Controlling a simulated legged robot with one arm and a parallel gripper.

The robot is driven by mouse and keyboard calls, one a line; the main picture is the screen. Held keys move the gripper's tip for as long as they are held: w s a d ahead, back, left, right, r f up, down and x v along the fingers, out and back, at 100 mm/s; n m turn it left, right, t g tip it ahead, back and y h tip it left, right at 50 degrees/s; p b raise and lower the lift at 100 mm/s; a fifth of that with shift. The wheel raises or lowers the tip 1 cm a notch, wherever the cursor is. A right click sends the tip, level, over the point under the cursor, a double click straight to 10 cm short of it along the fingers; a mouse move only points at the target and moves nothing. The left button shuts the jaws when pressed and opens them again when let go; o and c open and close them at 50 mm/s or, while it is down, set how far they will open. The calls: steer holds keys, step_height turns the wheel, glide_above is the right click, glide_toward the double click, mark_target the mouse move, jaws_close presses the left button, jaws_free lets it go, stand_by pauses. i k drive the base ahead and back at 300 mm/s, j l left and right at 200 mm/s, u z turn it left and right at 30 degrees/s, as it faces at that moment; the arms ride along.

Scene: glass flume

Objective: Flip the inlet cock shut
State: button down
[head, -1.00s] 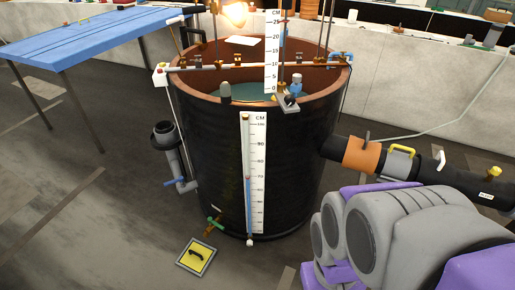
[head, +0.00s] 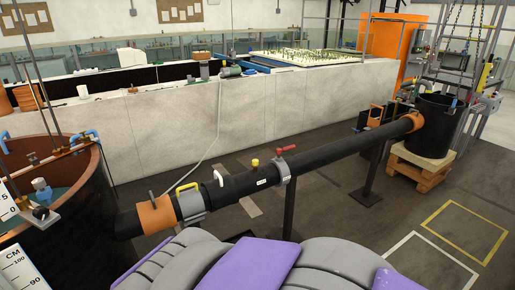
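A long black pipe (head: 335,146) runs from the dark round tank (head: 75,232) at left to a smaller black tank (head: 431,125) at right. A red lever handle (head: 286,149) sits on top of a grey collar partway along the pipe. Nearer the large tank are a yellow handle (head: 186,185) on a grey clamp, a white bent handle (head: 218,177) and a yellow knob (head: 254,164). I cannot tell for certain which of these is the inlet cock. My gripper is not in view; only purple and grey parts of my own body show at the bottom.
An orange sleeve (head: 155,215) joins the pipe to the large tank. The small tank stands on a wooden pallet (head: 419,167). A long pale wall (head: 240,115) runs behind the pipe. Floor at right is open, marked with a yellow square (head: 463,232).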

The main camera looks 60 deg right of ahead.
mark_target(278, 150)
steer(key=z, duration=2.1)
steer(key=i+z, duration=0.1)
steer(key=i, duration=0.45)
steer(key=i+j+z, duration=0.1)
steer(key=i, duration=0.45)
steer(key=i+j+z, duration=0.1)
steer(key=i, duration=0.45)
steer(key=i+j+z, duration=0.1)
steer(key=i, duration=0.45)
steer(key=i+j+z, duration=0.1)
steer(key=i+j, duration=0.15)
steer(key=i, duration=0.25)
